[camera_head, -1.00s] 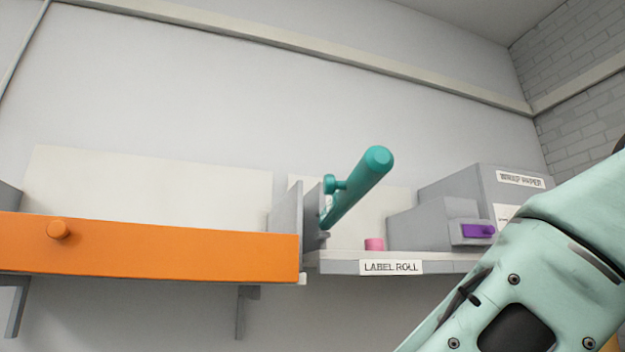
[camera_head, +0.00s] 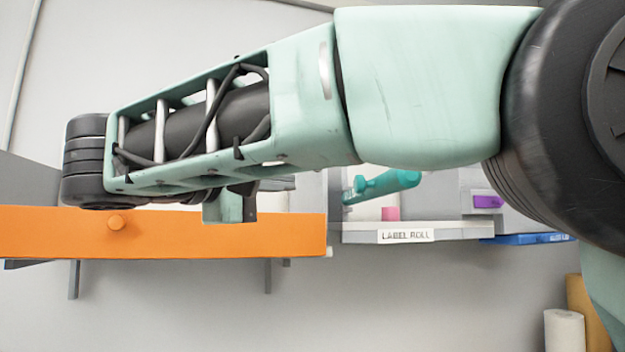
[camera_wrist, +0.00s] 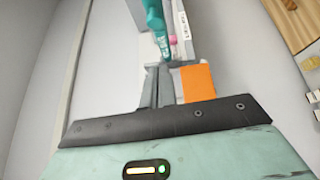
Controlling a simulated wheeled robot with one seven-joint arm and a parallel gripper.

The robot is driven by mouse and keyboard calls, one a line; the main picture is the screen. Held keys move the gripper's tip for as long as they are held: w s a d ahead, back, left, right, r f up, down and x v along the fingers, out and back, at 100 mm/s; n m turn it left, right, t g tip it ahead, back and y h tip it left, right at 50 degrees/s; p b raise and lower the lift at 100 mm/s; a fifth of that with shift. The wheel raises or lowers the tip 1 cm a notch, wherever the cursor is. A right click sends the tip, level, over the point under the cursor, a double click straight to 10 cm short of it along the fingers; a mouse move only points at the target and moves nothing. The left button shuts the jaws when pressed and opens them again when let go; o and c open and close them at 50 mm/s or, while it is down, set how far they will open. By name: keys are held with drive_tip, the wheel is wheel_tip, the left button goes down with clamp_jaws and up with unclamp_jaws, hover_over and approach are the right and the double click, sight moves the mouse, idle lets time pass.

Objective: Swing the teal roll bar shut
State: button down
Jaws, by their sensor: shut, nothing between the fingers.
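The teal roll bar (camera_head: 388,184) sticks out to the right above the label roll shelf in the head view, just under my arm, which hides what is above it. It crosses the top middle of the wrist view (camera_wrist: 155,25). My gripper (camera_wrist: 158,68) is shut and empty in the wrist view. Its fingertips appear close to the lower visible end of the bar; I cannot tell whether they touch it. In the head view my forearm covers the upper left, and the fingers cannot be made out clearly there.
An orange drawer front (camera_head: 170,235) with a round knob spans the left. The label roll shelf (camera_head: 470,228) carries a pink cylinder (camera_head: 390,213). A purple latch (camera_head: 487,202) and a blue part (camera_head: 520,239) are to the right. Rolls (camera_head: 565,330) stand lower right.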

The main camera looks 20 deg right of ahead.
sight(361, 191)
drive_tip(key=w+d+p, duration=0.3)
drive_tip(key=d+p, duration=0.2)
drive_tip(key=d, duration=0.5)
drive_tip(key=shift+d+r+p, duration=0.2)
drive_tip(key=shift+d+p, duration=0.05)
drive_tip(key=shift+p, duration=0.05)
drive_tip(key=shift+w, duration=0.1)
